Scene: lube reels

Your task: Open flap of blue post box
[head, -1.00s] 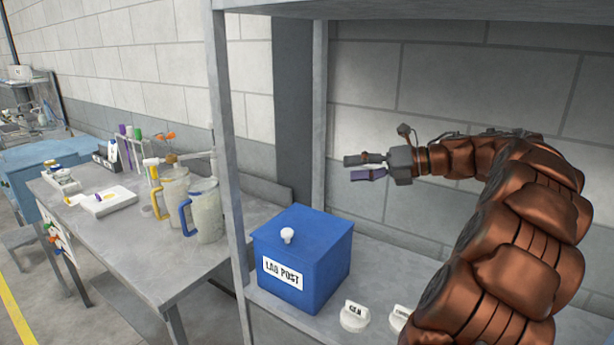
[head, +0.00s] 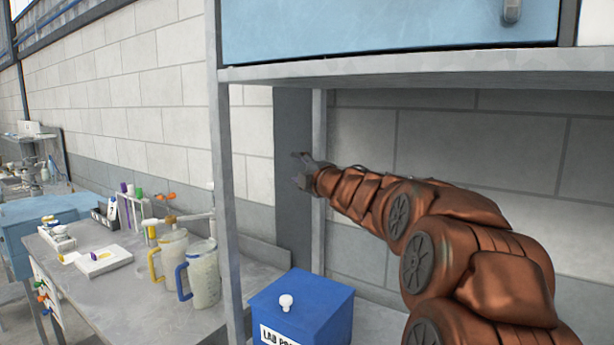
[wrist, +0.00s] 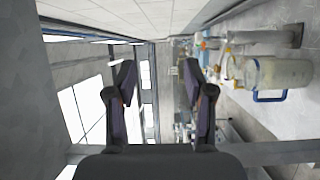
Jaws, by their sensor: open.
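The blue post box (head: 318,312) stands on the lower shelf of the rack, low in the head view. Its lid is closed, with a white knob (head: 286,302) on top and a "LAB POST" label on the front, cut off by the picture's lower edge. My gripper (head: 298,168) is above and behind the box, near the rack's far post, and well apart from it. In the wrist view my gripper (wrist: 158,80) is open, with nothing between its fingers. The box does not show in the wrist view.
A grey rack post (head: 228,200) stands just left of the box. An upper shelf (head: 400,68) with a blue cabinet runs above my arm. On the workbench (head: 110,290) at left are a yellow-handled jug (head: 172,255), a blue-handled jug (head: 205,275) and a tube rack.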

